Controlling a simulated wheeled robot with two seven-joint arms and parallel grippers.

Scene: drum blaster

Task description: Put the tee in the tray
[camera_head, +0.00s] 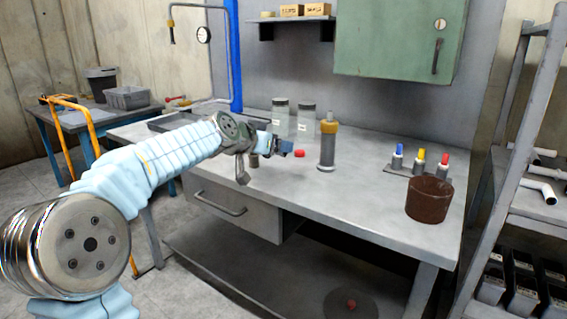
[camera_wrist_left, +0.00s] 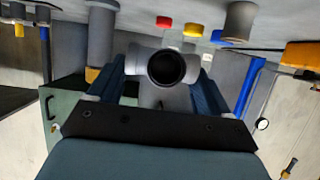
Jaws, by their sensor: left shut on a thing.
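My left gripper (camera_head: 287,148) is above the workbench, left of the tall grey cylinder with the yellow collar. In the left wrist view the blue fingers of the left gripper (camera_wrist_left: 160,85) are shut on the grey tee (camera_wrist_left: 142,58), whose round dark opening faces the camera. In the head view the tee is hard to tell apart from the gripper and wrist. A shallow dark grey tray (camera_head: 160,125) lies on the left part of the workbench, partly hidden behind my left arm. My right gripper is not in view.
The yellow-collared cylinder (camera_head: 327,148) stands near the gripper, with a red cap (camera_head: 300,154) and glass jars (camera_head: 306,122) close by. A brown pot (camera_head: 429,200) and colored-tipped bottles (camera_head: 419,163) are at right. The bench front is clear.

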